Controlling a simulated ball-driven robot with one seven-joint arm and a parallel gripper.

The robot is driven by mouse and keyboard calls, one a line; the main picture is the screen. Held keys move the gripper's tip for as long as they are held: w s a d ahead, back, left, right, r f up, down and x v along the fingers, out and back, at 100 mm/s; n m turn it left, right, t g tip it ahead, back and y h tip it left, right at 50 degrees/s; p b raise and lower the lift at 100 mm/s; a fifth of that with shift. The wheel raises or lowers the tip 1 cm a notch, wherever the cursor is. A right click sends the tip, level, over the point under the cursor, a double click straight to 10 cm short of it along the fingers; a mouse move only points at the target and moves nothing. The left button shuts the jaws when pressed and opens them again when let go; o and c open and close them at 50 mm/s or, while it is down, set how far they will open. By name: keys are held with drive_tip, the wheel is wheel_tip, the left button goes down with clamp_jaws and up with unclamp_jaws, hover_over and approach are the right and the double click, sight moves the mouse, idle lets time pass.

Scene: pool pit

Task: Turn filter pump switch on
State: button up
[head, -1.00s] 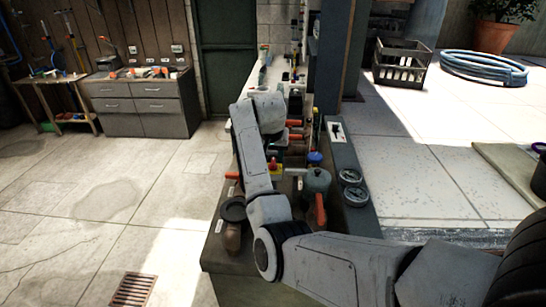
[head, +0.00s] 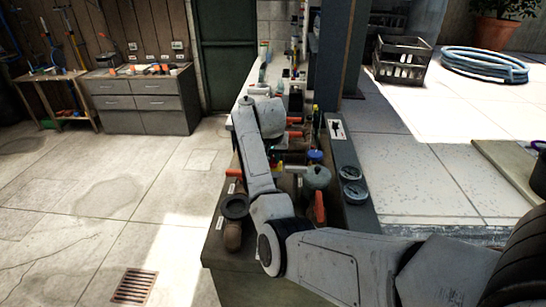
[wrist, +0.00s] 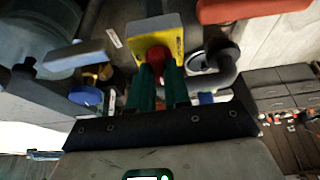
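In the wrist view a red switch knob (wrist: 157,57) stands on a yellow plate (wrist: 175,36); I take it for the filter pump switch, though no label is readable. My gripper (wrist: 160,82) has two green fingers close together at the knob. Red shows in the narrow gap between them, and they appear shut on its handle. The fingertips cover part of the knob, so its exact turn angle is unclear. In the head view my wrist and arm hide the gripper and most of the switch.
Pipes, a blue-topped part (head: 315,156) and valves with red handles (head: 319,207) crowd around my arm. A panel with a black toggle (head: 337,129) and two gauges (head: 354,191) lie to the right. The floor on the left is clear around a drain grate (head: 134,287).

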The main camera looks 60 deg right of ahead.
drive_tip(key=shift+f, duration=0.2)
clamp_jaws()
drive_tip(key=m, duration=0.2)
drive_tip(key=m+g+b, duration=0.1)
drive_tip(key=shift+w+f+m+g+b, duration=0.1)
drive_tip(key=shift+f+m+g+b, duration=0.05)
drive_tip(key=shift+m+g+b, duration=0.2)
drive_tip(key=m+g+b, duration=0.1)
drive_tip(key=m, duration=0.1)
drive_tip(key=m+b, duration=0.2)
drive_tip(key=shift+w+f+m+g, duration=0.1)
drive_tip(key=shift+m+g, duration=0.25)
drive_tip(key=m+g+y+b, duration=0.1)
drive_tip(key=m+b, duration=0.2)
drive_tip(key=m, duration=0.1)
drive_tip(key=shift+w+m+b, duration=0.1)
drive_tip(key=shift+m+b, duration=0.2)
drive_tip(key=shift+b, duration=0.05)
drive_tip(key=m+b, duration=0.1)
drive_tip(key=m, duration=0.1)
drive_tip(key=m+g+y+b, duration=0.1)
drive_tip(key=m+b, duration=0.1)
drive_tip(key=shift+d+m+y+b, duration=0.1)
drive_tip(key=shift+m+y+b, duration=0.2)
drive_tip(key=shift+g, duration=0.3)
drive_tip(key=o, duration=0.7)
unclamp_jaws()
drive_tip(key=shift+o, duration=0.2)
drive_tip(key=shift+d, duration=0.1)
